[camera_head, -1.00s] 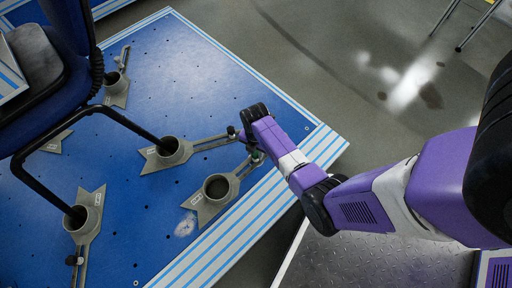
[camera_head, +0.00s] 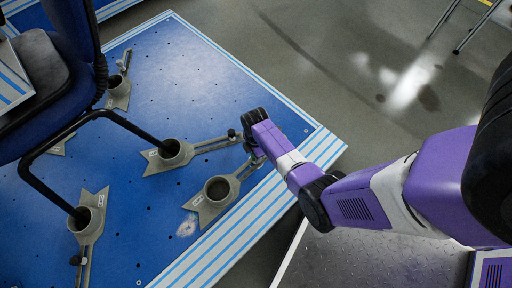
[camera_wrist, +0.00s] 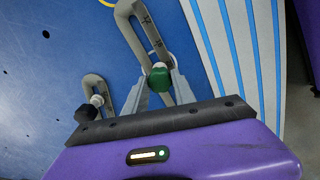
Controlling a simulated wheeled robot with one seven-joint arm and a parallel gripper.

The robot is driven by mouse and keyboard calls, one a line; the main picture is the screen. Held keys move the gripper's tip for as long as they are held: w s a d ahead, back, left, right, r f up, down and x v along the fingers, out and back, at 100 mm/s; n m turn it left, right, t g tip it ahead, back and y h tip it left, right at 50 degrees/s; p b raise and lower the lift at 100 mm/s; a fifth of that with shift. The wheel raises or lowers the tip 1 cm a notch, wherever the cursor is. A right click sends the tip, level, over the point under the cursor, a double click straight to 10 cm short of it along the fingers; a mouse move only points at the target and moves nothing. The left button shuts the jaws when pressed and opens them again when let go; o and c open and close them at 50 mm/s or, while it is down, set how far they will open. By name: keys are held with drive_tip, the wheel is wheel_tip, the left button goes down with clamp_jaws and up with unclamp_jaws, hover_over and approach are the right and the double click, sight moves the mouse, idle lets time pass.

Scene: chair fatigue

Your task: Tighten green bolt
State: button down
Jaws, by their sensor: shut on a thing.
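The green bolt (camera_wrist: 159,79) stands in the slot of a grey metal clamp (camera_wrist: 143,40) on the blue plate. In the wrist view my gripper (camera_wrist: 160,84) has one finger on each side of the bolt and is shut on it. In the head view my gripper (camera_head: 256,158) is at the outer end of the clamp (camera_head: 218,188) near the plate's right edge. The bolt is not clearly visible there, with my wrist over it.
A dark bolt (camera_wrist: 87,112) sits in a neighbouring clamp (camera_wrist: 102,92), close to my gripper's left side. A chair (camera_head: 62,70) stands on the blue plate (camera_head: 185,75), its black legs in clamp cups. Open floor (camera_head: 330,60) lies beyond the striped edge.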

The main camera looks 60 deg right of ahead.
drive_tip(key=shift+m, duration=0.8)
drive_tip(key=m+p, duration=0.1)
drive_tip(key=m, duration=0.3)
drive_tip(key=c, duration=1)
unclamp_jaws()
drive_tip(key=shift+c, duration=0.2)
drive_tip(key=n, duration=0.4)
